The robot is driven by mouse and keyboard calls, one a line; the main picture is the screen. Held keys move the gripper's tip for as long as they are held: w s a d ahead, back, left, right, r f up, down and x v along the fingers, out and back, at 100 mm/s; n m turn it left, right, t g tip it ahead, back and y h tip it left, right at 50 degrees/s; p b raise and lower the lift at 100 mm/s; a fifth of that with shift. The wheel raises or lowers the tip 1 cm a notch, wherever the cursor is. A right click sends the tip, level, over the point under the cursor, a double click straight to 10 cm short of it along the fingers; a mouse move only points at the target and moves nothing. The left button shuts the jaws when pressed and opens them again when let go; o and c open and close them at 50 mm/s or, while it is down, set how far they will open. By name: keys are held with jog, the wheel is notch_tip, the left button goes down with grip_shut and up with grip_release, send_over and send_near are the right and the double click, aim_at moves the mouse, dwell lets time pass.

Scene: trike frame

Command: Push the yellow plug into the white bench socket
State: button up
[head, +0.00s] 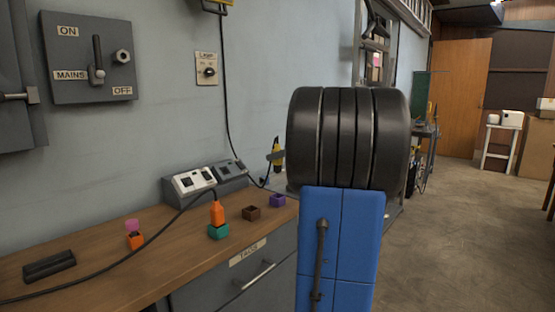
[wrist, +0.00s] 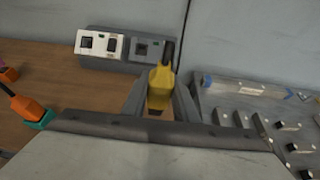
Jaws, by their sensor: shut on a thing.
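The yellow plug (wrist: 160,88) is between the two fingers of my gripper (wrist: 159,98) in the wrist view, its black cable end pointing away toward the wall. The white bench socket (head: 194,181) sits on a sloped grey housing at the back of the bench. It also shows in the wrist view (wrist: 101,44), up and left of the plug. The plug and socket are apart.
A grey socket (head: 230,169) adjoins the white one. An orange plug (head: 217,213) stands in a teal holder (head: 218,231), its black cable crossing the wooden bench (head: 180,264). Brown (head: 251,213) and purple (head: 278,200) holders stand nearby.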

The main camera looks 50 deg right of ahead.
aim_at(279, 146)
jog(key=shift+r, duration=1.5)
jog(key=shift+r, duration=0.15)
